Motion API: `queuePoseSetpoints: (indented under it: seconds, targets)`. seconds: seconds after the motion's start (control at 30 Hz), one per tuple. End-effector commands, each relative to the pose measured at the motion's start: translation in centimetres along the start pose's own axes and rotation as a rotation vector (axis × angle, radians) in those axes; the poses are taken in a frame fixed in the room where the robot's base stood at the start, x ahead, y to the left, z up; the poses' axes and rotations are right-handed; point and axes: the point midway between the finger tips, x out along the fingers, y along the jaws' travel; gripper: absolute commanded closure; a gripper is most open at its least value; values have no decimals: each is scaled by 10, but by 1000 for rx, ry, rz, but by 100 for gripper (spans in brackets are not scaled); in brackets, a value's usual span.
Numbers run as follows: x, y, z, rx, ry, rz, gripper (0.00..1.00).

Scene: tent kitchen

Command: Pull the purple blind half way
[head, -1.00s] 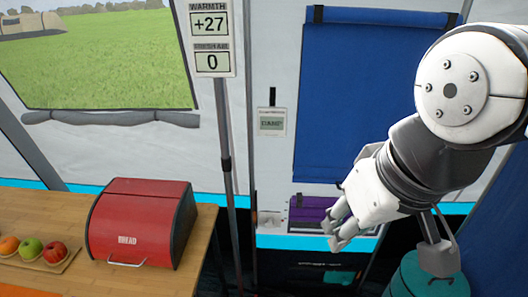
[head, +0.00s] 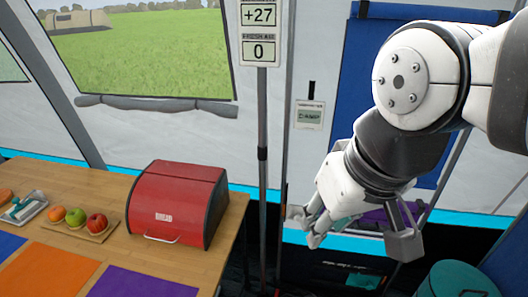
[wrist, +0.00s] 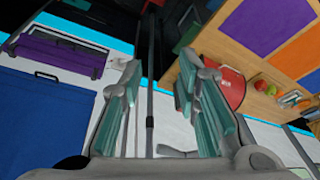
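The purple blind (head: 376,218) is low on the tent wall in the head view, mostly hidden behind my gripper. In the wrist view the purple blind (wrist: 62,57) shows more fully at the upper left, as a short rolled or gathered strip. My gripper (head: 360,240) is open and empty in front of the wall. Its fingers stand apart in the wrist view (wrist: 160,75), with the blind off to their left. I see no contact between fingers and blind.
A blue blind (head: 362,80) hangs above the purple one. A thin pole (head: 262,180) carries a WARMTH and FRESH AIR sign (head: 259,35). A red bread box (head: 175,205) sits on the wooden table (head: 70,172) at left. A teal bin (head: 458,280) stands at lower right.

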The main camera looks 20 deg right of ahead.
Motion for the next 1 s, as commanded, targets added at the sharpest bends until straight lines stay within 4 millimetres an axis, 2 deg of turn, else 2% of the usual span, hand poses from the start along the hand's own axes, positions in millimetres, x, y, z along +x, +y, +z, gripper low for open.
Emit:
queuePoseSetpoints:
  seconds: [0.37, 0.57, 0.77, 1.0]
  targets:
    - [34, 1, -20, 280, -97, -31, 70]
    - [68, 6, -40, 548, -183, -65, 70]
    - [127, 25, -70, 994, -314, -129, 70]
    - [202, 67, -103, 1575, -473, -237, 70]
